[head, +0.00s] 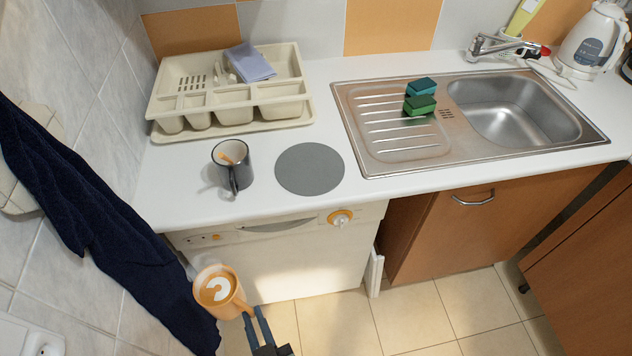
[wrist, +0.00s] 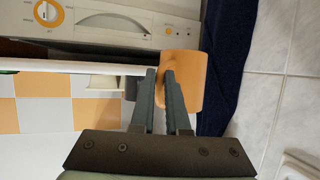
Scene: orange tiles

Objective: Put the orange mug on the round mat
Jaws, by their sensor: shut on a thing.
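The orange mug (head: 232,307) is in front of the counter, at the lower left of the head view. Its top faces up and shows a brown-and-white latte pattern. My gripper (head: 254,314) is shut on the mug's handle side. In the wrist view, the mug (wrist: 191,80) sits at the right of my fingertips (wrist: 160,76), which cover part of the handle. The round grey mat (head: 310,168) lies flat and bare on the white counter, up and to the right of the mug.
A dark mug (head: 234,172) with something inside stands just left of the mat. A cream cutlery tray (head: 232,128) is behind it. The steel sink (head: 375,158) with sponges (head: 420,104) is to the right. A dark blue towel (head: 90,215) hangs at the left.

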